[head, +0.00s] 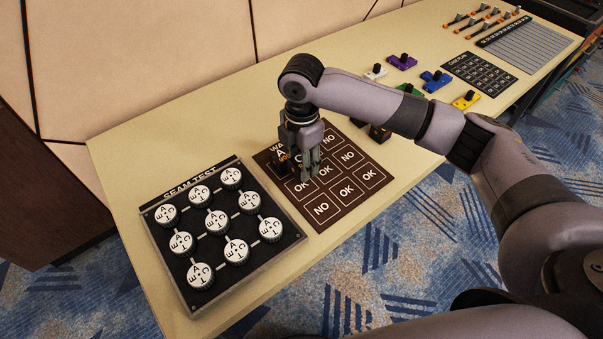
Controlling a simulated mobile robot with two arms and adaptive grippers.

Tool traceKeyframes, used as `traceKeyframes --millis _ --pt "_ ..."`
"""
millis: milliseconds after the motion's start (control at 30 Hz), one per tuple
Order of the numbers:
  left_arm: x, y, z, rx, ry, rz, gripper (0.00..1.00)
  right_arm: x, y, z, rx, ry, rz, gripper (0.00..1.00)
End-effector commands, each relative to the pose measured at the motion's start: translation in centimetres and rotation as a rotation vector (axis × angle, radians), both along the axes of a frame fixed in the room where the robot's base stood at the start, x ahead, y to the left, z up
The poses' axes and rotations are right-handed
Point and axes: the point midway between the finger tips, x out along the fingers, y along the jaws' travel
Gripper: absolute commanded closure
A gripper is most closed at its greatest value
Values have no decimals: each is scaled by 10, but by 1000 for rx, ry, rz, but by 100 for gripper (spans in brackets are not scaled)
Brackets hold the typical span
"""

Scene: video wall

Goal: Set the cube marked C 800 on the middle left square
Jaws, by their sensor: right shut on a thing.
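The brown mat (347,221) carries a grid of squares printed OK and NO. Its middle left square (300,189) reads OK and looks bare where it shows. A dark cube with a white A and orange print (282,160) stands at the mat's upper left square. My right gripper (311,177) points down over the left and middle of the mat, beside that cube. It is shut on a small dark cube, mostly hidden by the fingers; I cannot read its mark. My left gripper is not in view.
A black SEAM TEST board (276,263) with several round white knobs lies left of the mat. White, purple (402,62), blue (436,80), green and yellow (465,101) pieces stand at the right. A black card (480,71) lies beyond. The table's near edge is close to the mat.

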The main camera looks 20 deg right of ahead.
Motion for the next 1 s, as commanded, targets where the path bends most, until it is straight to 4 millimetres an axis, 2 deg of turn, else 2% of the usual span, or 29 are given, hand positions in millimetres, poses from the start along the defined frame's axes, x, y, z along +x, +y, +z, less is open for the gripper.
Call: traceKeyframes --millis 100,300,700,733,1000 --pt "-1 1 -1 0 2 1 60 -2 0 -23 -2 5 1 94" --pt "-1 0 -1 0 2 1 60 -1 0 -49 -1 2 0 94" --pt "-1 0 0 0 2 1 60 -1 0 -53 -1 2 1 94" --pt "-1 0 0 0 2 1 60 -1 0 -54 -1 2 1 60" --pt "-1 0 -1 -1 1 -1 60 -1 0 -54 -2 2 1 42"
